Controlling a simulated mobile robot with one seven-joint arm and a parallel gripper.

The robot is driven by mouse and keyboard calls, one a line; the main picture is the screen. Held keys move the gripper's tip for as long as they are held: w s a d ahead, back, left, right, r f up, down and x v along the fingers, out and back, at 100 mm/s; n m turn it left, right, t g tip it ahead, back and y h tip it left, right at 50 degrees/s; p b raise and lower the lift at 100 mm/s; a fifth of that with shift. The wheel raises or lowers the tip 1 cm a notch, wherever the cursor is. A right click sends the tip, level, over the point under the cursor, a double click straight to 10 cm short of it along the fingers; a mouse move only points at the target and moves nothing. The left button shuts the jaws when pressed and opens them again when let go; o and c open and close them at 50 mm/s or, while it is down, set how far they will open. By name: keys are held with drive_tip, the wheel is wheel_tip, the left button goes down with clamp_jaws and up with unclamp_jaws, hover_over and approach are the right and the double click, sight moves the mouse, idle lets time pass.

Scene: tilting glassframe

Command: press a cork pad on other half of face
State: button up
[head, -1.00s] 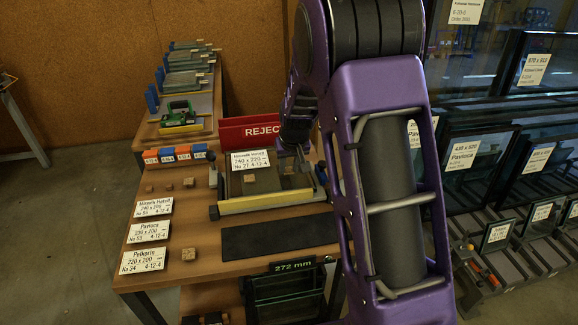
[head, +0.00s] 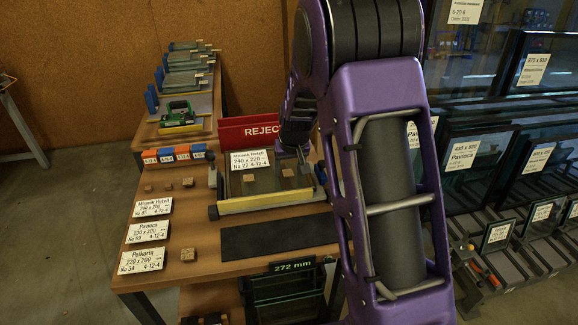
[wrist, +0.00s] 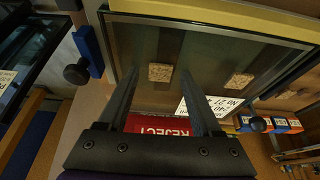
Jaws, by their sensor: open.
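The glass unit (head: 266,185) lies in its tilted frame on the bench, with a yellow strip along the front edge. Two small cork pads sit on its face: a left one (head: 249,178) and a right one (head: 288,172). In the wrist view, one pad (wrist: 160,72) lies between my fingertips with a gap on each side, and the other pad (wrist: 240,80) is to the right, clear of my fingers. My gripper (wrist: 160,76) is open and empty over the glass. In the head view my arm hides most of it.
A red REJECT sign (head: 246,130) stands behind the frame, and a white label card (head: 250,160) stands at its back left. Loose cork blocks, including one at the front (head: 187,253), lie on the bench left of the frame. A dark mat (head: 268,238) lies in front.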

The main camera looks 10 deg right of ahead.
drive_tip(key=p+v, duration=0.2)
drive_tip(key=v, duration=1.5)
drive_tip(key=shift+s+r, duration=0.15)
drive_tip(key=shift+c, duration=0.2)
drive_tip(key=c, duration=0.5)
drive_tip(key=shift+w+n+p, duration=0.3)
drive_tip(key=shift+w+n, duration=0.05)
drive_tip(key=shift+n, duration=0.35)
drive_tip(key=shift+c, duration=1.1)
drive_tip(key=shift+w+n, duration=0.3)
drive_tip(key=shift+n, duration=0.3)
drive_tip(key=shift+c, duration=1.1)
drive_tip(key=shift+w+f+n+g+p, duration=0.35)
drive_tip(key=shift+f+n+g, duration=0.05)
drive_tip(key=shift+n, duration=0.5)
clamp_jaws()
drive_tip(key=shift+w+f+n+g+b, duration=0.15)
drive_tip(key=shift+w+f+n+g, duration=0.65)
drive_tip(key=shift+f+n, duration=1.95)
drive_tip(key=shift+w+f+n+g+b, duration=0.1)
drive_tip(key=shift+w+f+n+g, duration=0.3)
drive_tip(key=shift+w+f+n, duration=2.15)
drive_tip(key=shift+s+f+n+g+b, duration=0.15)
drive_tip(key=shift+s+f+n+g, duration=0.8)
drive_tip(key=shift+n, duration=3.45)
